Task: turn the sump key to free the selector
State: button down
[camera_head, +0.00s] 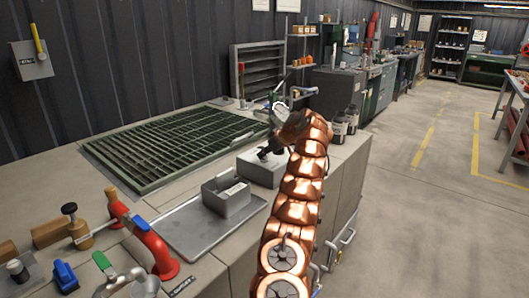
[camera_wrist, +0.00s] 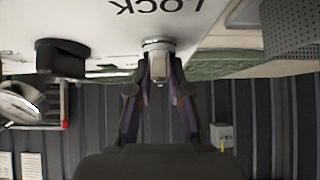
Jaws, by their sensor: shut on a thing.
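My gripper (camera_head: 267,152) is over the grey box (camera_head: 257,173) on the bench, at the end of my copper arm. In the wrist view my gripper (camera_wrist: 158,84) is shut on a metal key piece (camera_wrist: 157,63), with a finger on each side. The key piece stands at a round metal collar on a pale face, which carries the upside-down word LOCK. A black knob (camera_wrist: 62,57), perhaps the selector, is left of the key on the same face. How far the key is turned cannot be told. In the head view my gripper hides the key.
A grey open bin (camera_head: 227,198) stands on a metal tray (camera_head: 190,238) nearer me. A green grating (camera_head: 165,145) lies behind. Dark bottles (camera_head: 340,127) stand right of my arm. A red pipe (camera_head: 150,245) and brass fittings are at the front left.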

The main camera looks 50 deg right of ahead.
jog(key=c, duration=1.1)
grip_release()
jog(key=v, duration=1.2)
